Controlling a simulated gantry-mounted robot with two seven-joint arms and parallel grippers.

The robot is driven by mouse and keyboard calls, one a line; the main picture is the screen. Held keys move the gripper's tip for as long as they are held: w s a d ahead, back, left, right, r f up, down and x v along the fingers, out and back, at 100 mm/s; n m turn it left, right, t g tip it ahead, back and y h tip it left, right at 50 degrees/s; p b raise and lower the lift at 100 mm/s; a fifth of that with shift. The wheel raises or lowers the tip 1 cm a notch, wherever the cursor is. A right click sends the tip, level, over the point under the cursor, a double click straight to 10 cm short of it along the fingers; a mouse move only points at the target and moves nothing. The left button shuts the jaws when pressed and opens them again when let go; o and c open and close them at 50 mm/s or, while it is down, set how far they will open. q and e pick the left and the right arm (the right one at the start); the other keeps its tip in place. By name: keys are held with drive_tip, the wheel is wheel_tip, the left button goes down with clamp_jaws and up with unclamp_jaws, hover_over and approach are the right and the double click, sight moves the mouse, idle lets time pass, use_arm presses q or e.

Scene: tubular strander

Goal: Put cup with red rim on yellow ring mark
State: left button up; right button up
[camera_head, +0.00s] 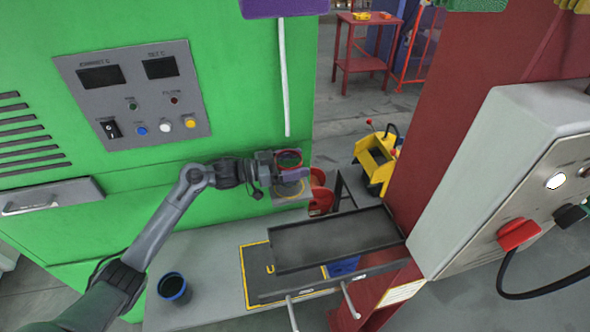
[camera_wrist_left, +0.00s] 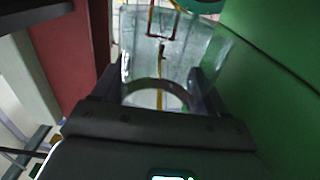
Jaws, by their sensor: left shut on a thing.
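The cup with the red rim (camera_head: 289,156) is at the end of my left arm in the head view, its inside green. My left gripper (camera_head: 291,173) is shut on it, and the fingers hide much of its body. The yellow ring mark (camera_head: 290,194) shows partly just below the gripper, on a small grey ledge by the green cabinet. I cannot tell whether the cup touches the ledge. In the left wrist view the fingers (camera_wrist_left: 158,88) stand either side of a curved rim, with a pale surface beyond. My right gripper is not in view.
A dark cup with a blue rim (camera_head: 174,288) stands on the grey platform at the lower left. A dark tray (camera_head: 335,240) lies right of centre. The green cabinet (camera_head: 225,70) is close behind my left arm. A red post (camera_head: 450,110) and grey control box (camera_head: 500,170) stand right.

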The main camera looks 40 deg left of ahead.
use_arm(q)
drive_tip(key=shift+f, duration=1.25)
drive_tip(key=shift+f, duration=0.15)
drive_tip(key=o, duration=0.8)
drive_tip(key=shift+s+a, duration=0.3)
drive_tip(key=shift+s, duration=0.15)
drive_tip(key=v, duration=1.1)
